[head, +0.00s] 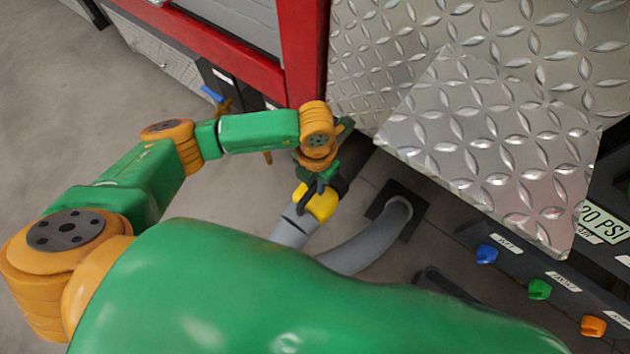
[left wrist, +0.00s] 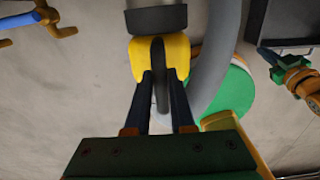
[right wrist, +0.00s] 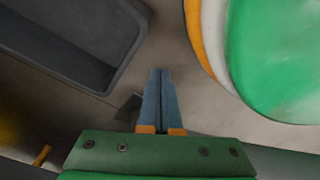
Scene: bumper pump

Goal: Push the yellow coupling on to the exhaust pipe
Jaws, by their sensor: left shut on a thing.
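The yellow coupling (head: 318,203) is in the middle of the head view, tilted, at the end of a grey hose (head: 292,236). My left gripper (head: 318,184) is shut on the coupling's dark handle (left wrist: 160,80), with one finger on each side. In the left wrist view the yellow coupling (left wrist: 176,58) has a dark round piece (left wrist: 157,19) at its far side. I cannot tell whether that is the coupling's mouth or the exhaust pipe, nor whether they touch. My right gripper (right wrist: 161,98) is shut and empty in the right wrist view, outside the head view.
A thick grey hose (head: 366,243) curves up from a black floor plate (head: 414,211). Tread-plate panels (head: 500,140) stand at right, above blue (head: 487,254), green (head: 539,289) and orange (head: 593,326) knobs. A red frame (head: 303,55) stands behind. A dark tray-like recess (right wrist: 75,40) lies left of my right gripper.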

